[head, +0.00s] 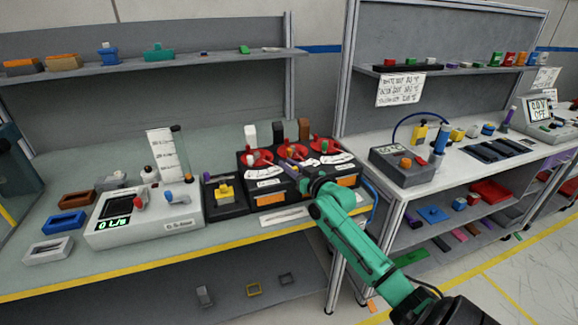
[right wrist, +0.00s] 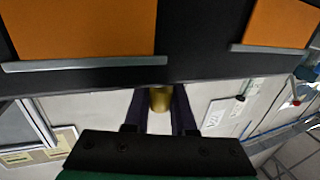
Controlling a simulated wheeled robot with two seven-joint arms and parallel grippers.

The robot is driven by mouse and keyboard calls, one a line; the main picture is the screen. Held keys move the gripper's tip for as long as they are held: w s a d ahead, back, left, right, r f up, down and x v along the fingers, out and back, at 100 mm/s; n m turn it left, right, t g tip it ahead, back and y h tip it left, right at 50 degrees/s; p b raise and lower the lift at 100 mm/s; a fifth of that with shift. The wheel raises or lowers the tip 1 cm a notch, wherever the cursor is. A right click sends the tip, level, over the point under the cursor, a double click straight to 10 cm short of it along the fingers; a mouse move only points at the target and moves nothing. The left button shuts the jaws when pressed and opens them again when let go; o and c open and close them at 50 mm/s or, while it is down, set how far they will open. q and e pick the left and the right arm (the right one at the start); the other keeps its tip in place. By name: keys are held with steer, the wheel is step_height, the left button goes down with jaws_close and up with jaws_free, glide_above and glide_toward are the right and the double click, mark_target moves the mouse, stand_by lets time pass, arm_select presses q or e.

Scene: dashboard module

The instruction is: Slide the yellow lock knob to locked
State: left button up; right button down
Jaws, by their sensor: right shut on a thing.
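A black module (head: 262,184) with red round knobs on top and orange front panels (head: 269,201) stands near the bench's front edge. My right arm reaches over its front. My right gripper (head: 299,172) is at the module, between the front panels, and its arm hides part of them. In the right wrist view the dark fingers of this gripper (right wrist: 160,92) are closed around a dull yellow cylindrical knob (right wrist: 160,101), which looks like the lock knob. The knob's position along its travel cannot be told. My left gripper is not in view.
A smaller black unit with a yellow block (head: 224,191) stands just left of the module, then a white device with a green display (head: 146,215). A blue cable (head: 371,200) hangs at the module's right end. A second bench (head: 455,165) stands to the right.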

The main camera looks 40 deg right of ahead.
mark_target(275, 175)
steer(key=shift+w+a+r+p, duration=0.1)
steer(key=shift+a+p, duration=0.25)
steer(key=shift+p, duration=0.05)
steer(key=a+p, duration=0.1)
steer(key=w+a+p, duration=0.1)
steer(key=a, duration=0.1)
steer(key=shift+w+a, duration=0.1)
steer(key=shift+a, duration=0.1)
steer(key=shift+f, duration=0.2)
steer(key=c, duration=0.9)
jaws_free()
steer(key=shift+o, duration=0.8)
steer(key=shift+w+a, duration=0.1)
steer(key=shift+a, duration=0.1)
steer(key=shift+d, duration=0.1)
